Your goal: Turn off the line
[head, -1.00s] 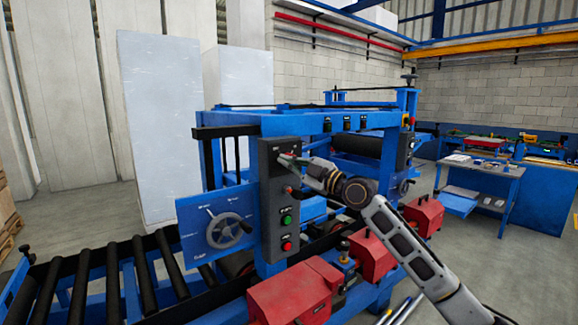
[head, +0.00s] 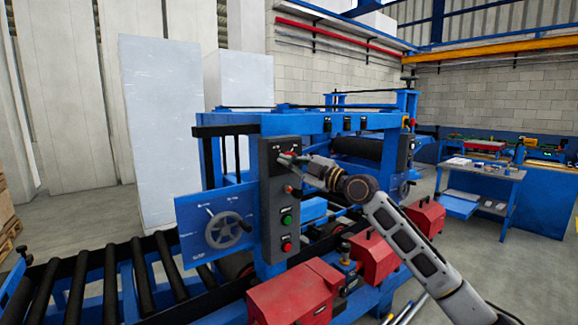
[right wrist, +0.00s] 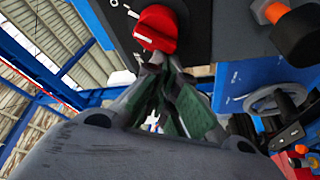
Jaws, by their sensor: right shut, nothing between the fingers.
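The dark grey control panel (head: 267,225) stands upright on the blue machine's front post. It carries a green button (head: 287,220) and a red button (head: 287,246) below it. My right gripper (head: 284,159) is at the panel's upper part, its fingers shut and empty. In the right wrist view, the shut fingertips (right wrist: 160,64) are just below a red knob (right wrist: 157,29) on the dark panel. I cannot tell whether they touch it. The gripper hides part of the panel's top in the head view. My left gripper is not in view.
A handwheel (head: 229,230) on a blue plate is left of the panel. Black rollers (head: 110,280) run at lower left. Red housings (head: 290,300) stand low on the machine, below my right arm. A blue workbench (head: 485,172) is at the back right.

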